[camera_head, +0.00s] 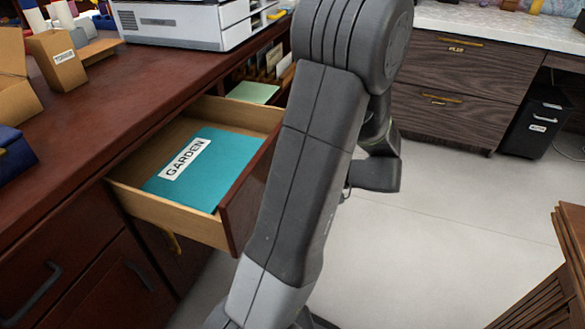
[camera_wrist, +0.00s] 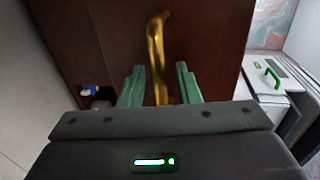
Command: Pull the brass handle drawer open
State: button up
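The drawer (camera_head: 135,203) stands pulled out from the dark red desk, with its light wood inside showing. A teal folder labelled GARDEN lies in it (camera_head: 212,172). Its dark front panel also fills much of the wrist view (camera_wrist: 105,30). The brass handle (camera_wrist: 156,45) stands out from that panel in the wrist view. My gripper (camera_wrist: 160,66) has its two green fingers on either side of the handle. Gaps show between the handle and both fingers, so it looks open. In the head view my arm hides the gripper and this handle.
Another brass handle (camera_head: 173,241) shows under the drawer. Black handles (camera_head: 36,290) are on the desk's lower left fronts. A printer (camera_head: 190,22) and cardboard boxes (camera_head: 58,62) stand on the desk. A slatted wooden piece (camera_head: 560,270) is at lower right. The pale floor between is clear.

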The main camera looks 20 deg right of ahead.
jog(key=p+v, duration=0.3)
jog(key=v, duration=1)
jog(key=shift+s+d, duration=0.15)
jog(key=shift+d, duration=0.05)
jog(key=shift+b+x, duration=1.65)
jog(key=shift+x, duration=5.5)
jog(key=shift+r, duration=0.25)
